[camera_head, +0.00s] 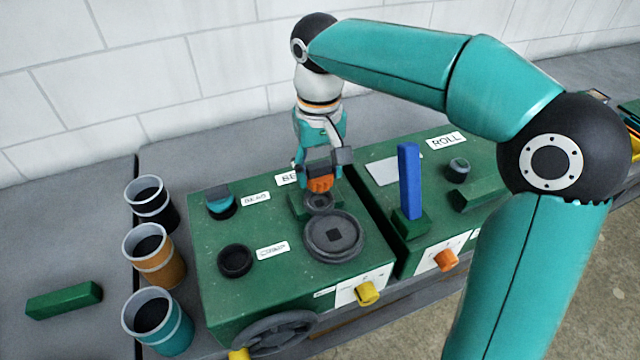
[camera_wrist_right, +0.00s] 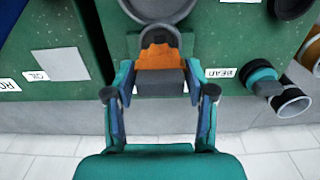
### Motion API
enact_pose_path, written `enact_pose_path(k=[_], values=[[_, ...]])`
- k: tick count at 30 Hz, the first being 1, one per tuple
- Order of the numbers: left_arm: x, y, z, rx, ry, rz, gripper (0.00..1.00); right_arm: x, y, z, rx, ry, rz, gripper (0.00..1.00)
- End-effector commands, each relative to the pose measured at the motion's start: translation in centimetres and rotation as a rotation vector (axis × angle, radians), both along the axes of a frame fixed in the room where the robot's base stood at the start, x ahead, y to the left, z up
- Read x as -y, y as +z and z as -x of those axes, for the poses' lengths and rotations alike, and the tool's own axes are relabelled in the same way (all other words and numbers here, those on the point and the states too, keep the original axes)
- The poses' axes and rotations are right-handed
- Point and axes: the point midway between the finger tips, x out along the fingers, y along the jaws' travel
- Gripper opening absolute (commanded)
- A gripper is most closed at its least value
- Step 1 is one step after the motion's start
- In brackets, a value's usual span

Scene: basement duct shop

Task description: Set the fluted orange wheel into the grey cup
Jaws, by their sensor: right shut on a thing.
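My right gripper (camera_head: 320,172) is shut on the fluted orange wheel (camera_head: 320,184). In the wrist view the wheel (camera_wrist_right: 160,57) sits between the two fingers of the right gripper (camera_wrist_right: 158,82). A small round grey cup (camera_head: 318,203) stands on a green block on the left machine, just below the wheel in the head view. In the wrist view its grey rim (camera_wrist_right: 151,27) shows just past the wheel, which hides part of it. I cannot tell whether wheel and cup touch. My left gripper is not in view.
A large dark disc (camera_head: 334,236) lies in front of the cup. A dark socket (camera_head: 235,260) and a teal-topped socket (camera_head: 221,205) are to the left. A blue upright bar (camera_head: 409,180) stands right. Several rimmed containers (camera_head: 155,255) line the left side.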

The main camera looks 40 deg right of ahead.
Motion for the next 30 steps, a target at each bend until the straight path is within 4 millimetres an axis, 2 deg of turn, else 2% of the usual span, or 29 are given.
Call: enact_pose_path(k=[11,23,24,28,30], values=[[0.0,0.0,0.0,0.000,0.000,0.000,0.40,0.0,-3.9,0.0,-0.001,0.001,0.000,0.17],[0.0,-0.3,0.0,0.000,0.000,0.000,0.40,-0.1,-4.5,0.0,0.001,0.002,0.000,0.17],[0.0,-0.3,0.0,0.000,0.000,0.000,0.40,-0.1,-4.5,0.0,0.001,0.002,0.000,0.58],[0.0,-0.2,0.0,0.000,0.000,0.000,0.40,-0.1,-4.4,0.0,0.001,0.002,0.000,0.80],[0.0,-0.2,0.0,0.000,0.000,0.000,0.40,-0.1,-4.4,0.0,0.001,0.002,0.000,0.80]])
